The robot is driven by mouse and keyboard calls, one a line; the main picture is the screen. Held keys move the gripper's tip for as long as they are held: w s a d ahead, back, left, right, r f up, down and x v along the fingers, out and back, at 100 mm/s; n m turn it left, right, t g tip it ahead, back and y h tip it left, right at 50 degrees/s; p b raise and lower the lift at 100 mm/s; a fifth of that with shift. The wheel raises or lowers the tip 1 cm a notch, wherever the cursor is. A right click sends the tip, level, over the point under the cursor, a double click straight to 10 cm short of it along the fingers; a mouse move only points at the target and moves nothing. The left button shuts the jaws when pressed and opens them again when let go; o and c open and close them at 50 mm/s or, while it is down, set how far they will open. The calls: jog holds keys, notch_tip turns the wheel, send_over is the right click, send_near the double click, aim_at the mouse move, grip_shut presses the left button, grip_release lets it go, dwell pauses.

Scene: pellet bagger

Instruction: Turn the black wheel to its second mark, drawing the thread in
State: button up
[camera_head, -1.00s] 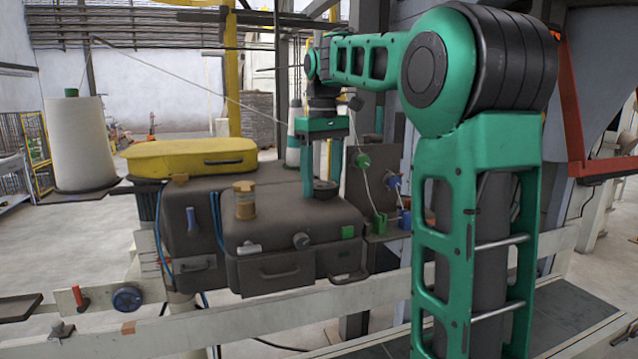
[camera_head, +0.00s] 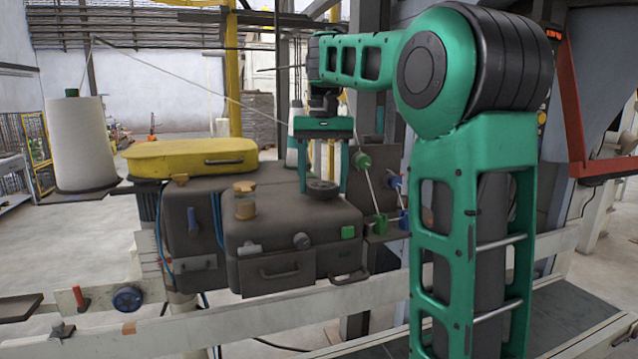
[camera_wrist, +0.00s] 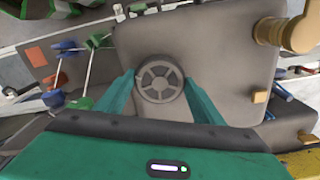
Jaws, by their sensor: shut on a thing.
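The black wheel (camera_head: 322,189) lies flat on top of the grey sewing-head-like housing (camera_head: 292,228); the wrist view shows it as a spoked disc (camera_wrist: 160,81). My gripper (camera_head: 323,188) points down over it, with one finger on each side of the rim, shut on the wheel. In the wrist view the fingers (camera_wrist: 160,88) flank the wheel left and right. No marks are readable on the wheel. A pale thread (camera_head: 170,73) runs from above the white cone (camera_head: 79,143) down toward the right, behind my gripper. Another stretch (camera_head: 371,188) runs between green guides.
A yellow lid-like cover (camera_head: 190,158) lies at the back left of the housing. An orange-brown knob (camera_head: 245,200) stands on the housing left of the wheel. A dark bracket with green (camera_head: 362,160) and blue (camera_head: 394,181) guides stands close on the right. A pale rail crosses in front.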

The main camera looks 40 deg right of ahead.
aim_at(322, 185)
jog(key=shift+w+a+r, duration=0.1)
jog(key=shift+r, duration=0.05)
dwell(0.4)
jog(key=o, duration=1)
jog(key=shift+o, duration=0.2)
jog(key=shift+r, duration=3.65)
